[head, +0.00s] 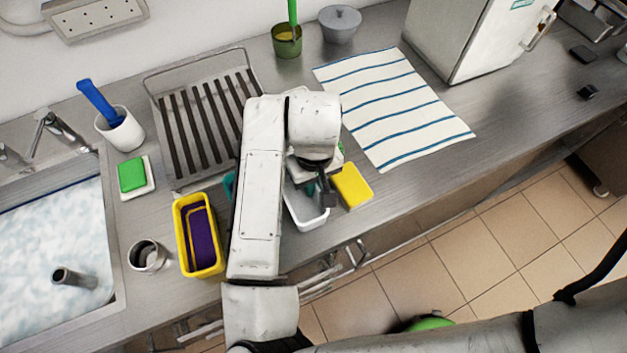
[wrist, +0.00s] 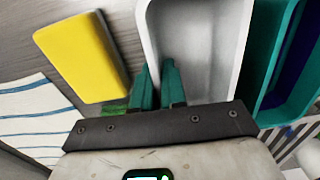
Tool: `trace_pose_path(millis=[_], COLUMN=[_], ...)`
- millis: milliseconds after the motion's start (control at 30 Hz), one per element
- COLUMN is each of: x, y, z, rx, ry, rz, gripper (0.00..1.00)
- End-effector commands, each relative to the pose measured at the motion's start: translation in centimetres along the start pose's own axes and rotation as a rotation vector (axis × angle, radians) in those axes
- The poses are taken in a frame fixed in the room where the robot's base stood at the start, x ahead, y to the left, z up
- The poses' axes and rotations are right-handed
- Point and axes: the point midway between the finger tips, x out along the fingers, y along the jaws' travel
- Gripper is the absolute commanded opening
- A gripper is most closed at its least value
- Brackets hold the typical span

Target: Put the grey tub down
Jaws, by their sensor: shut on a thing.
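The pale grey tub (head: 309,212) is at the counter's front, right of my forearm and partly hidden by it. In the wrist view the tub (wrist: 207,45) is open-topped and empty where I can see into it. The tub looks about level. I cannot tell whether its bottom touches the counter.
A yellow block (head: 353,185) lies close right of the tub. A teal tub (wrist: 264,85) is close on its other side, mostly behind my arm in the head view. A yellow tub (head: 180,235) stands further left. A striped cloth (head: 395,105) lies behind right; bare counter (head: 425,175) is right.

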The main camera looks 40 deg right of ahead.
Motion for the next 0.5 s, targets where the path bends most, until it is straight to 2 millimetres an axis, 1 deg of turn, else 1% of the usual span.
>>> trace_pose_path(millis=[33, 300, 500], x=[0.19, 0.09, 0.05], y=[0.00, -0.01, -0.01], z=[0.01, 0.01, 0.01], rx=[-0.001, 0.000, 0.000], ry=[0.000, 0.000, 0.000], rz=[0.000, 0.000, 0.000], gripper=[0.13, 0.37, 0.37])
